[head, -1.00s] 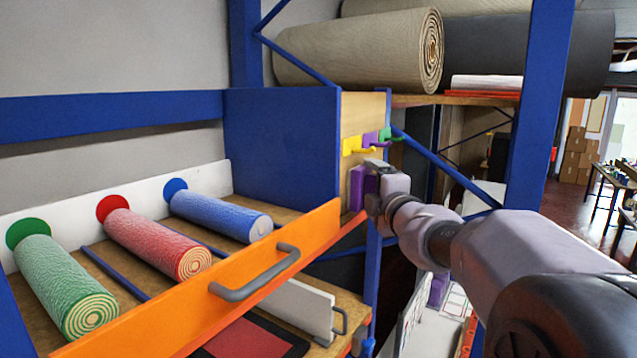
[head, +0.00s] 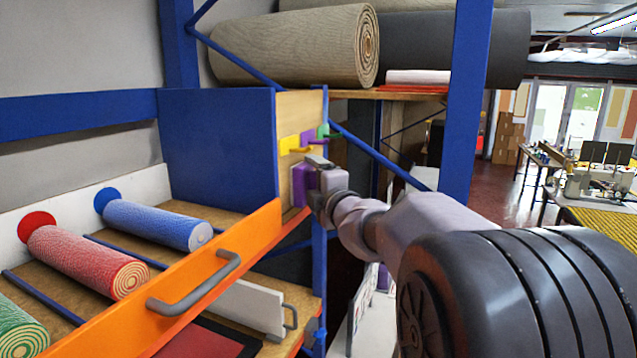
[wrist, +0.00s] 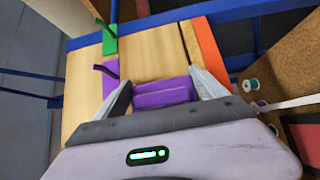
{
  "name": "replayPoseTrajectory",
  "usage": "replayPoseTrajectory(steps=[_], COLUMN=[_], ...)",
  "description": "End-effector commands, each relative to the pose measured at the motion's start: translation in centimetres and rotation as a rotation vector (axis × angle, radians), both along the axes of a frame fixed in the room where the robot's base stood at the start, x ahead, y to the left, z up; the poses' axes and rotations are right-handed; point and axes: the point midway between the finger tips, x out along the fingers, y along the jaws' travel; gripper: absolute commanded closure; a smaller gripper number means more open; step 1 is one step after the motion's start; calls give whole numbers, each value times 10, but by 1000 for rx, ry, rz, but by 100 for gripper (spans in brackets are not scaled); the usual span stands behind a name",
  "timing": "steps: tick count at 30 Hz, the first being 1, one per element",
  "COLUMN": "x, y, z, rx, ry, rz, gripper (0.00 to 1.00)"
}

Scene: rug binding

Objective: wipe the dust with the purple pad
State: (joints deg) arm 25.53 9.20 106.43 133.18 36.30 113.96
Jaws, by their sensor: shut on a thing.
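The purple pad (head: 300,184) is a small block in front of the wooden end panel (head: 287,107), below the coloured hooks. My gripper (head: 312,178) is shut on the pad. In the wrist view the pad (wrist: 163,94) sits between the two grey fingers of my gripper (wrist: 165,90). I cannot tell whether the pad touches the panel. I cannot make out any dust in these views.
Yellow (head: 289,146), purple (head: 306,140) and green (head: 323,131) hooks stick out of the panel. An orange drawer front (head: 190,305) with a grey handle (head: 196,284) stands left of my gripper. Red (head: 90,262) and blue (head: 155,224) rolls lie behind it.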

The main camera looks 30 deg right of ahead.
Motion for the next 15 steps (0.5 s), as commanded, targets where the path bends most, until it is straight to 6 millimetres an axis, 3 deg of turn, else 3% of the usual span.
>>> replayPoseTrajectory(steps=[15], x=[-27], y=[32], z=[0], rx=[0], ry=[-1], rz=[1], gripper=[65])
